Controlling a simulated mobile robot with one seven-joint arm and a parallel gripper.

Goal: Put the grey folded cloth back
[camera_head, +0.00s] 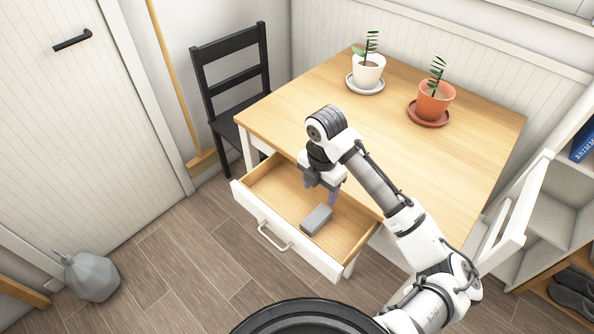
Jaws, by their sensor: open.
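The grey folded cloth (316,219) is a small light-grey block lying on the floor of the open drawer (265,205). The drawer has a white front with a bar handle and is pulled out from the wooden table (470,149). My gripper (321,195) is open, pointing down over the drawer, with its fingers just above and behind the cloth in the picture. I cannot tell the exact height of the fingertips above the cloth. Nothing shows between the fingers.
A white pot (367,75) and a terracotta pot (434,101), both with plants, stand on the table. A black chair (233,75) is at the left. A white shelf unit (560,190) is at the right.

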